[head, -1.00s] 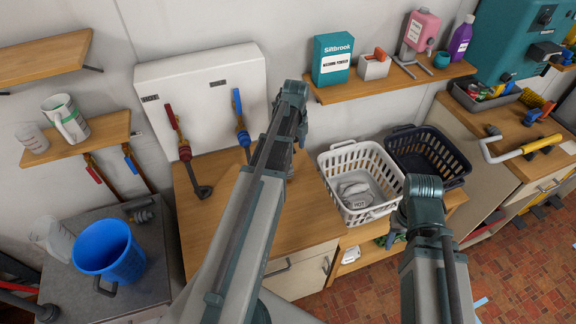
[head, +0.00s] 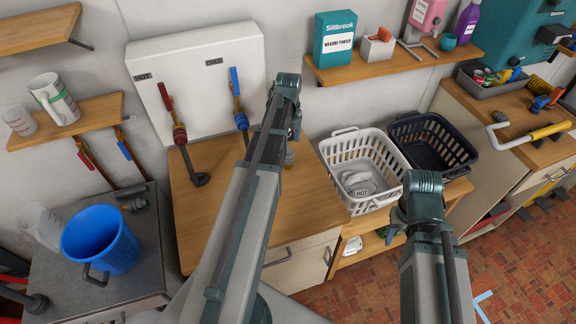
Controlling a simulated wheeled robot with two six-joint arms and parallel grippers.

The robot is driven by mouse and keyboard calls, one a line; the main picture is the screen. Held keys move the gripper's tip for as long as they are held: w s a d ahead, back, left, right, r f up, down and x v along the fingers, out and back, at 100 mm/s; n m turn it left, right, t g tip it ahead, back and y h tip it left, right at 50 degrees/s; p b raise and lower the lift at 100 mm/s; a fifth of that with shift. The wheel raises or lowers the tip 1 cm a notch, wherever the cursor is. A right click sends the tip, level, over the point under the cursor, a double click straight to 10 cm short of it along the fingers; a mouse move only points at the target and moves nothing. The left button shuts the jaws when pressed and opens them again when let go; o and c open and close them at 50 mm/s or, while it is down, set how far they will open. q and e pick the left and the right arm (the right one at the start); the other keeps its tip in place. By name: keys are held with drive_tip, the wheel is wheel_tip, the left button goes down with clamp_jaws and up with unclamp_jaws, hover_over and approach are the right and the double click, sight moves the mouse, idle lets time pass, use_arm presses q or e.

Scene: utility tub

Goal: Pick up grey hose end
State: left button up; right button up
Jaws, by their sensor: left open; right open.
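A dark grey hose hangs from the red-handled valve (head: 165,97), and its grey end (head: 198,179) lies on the wooden counter. A second hose runs down from the blue-handled valve (head: 235,82) and passes behind my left arm. A small greyish fitting (head: 289,158) shows just right of that arm; I cannot tell if it belongs to this hose. My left gripper (head: 295,128) is open, above the counter and right of the grey end, mostly hidden by its wrist. My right gripper (head: 391,233) is open, low in front of the baskets, and mostly hidden by its arm.
A white basket (head: 340,150) and a dark basket (head: 408,122) stand right of the counter (head: 222,235). A blue bucket (head: 99,238) and a grey fitting (head: 135,203) sit on the left unit. The counter is clear around the grey end.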

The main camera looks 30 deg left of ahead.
sight(288, 153)
use_arm(q)
drive_tip(key=shift+f+b, duration=0.5)
drive_tip(key=shift+f, duration=0.5)
use_arm(e)
drive_tip(key=shift+f, duration=1)
use_arm(q)
drive_tip(key=shift+f, duration=0.15)
use_arm(e)
drive_tip(key=shift+f, duration=0.1)
use_arm(q)
wheel_tip(288, 153, down, 5)
drive_tip(key=b, duration=0.5)
drive_tip(key=shift+w+a, duration=0.1)
use_arm(e)
wheel_tip(288, 153, down, 5)
use_arm(q)
clamp_jaws()
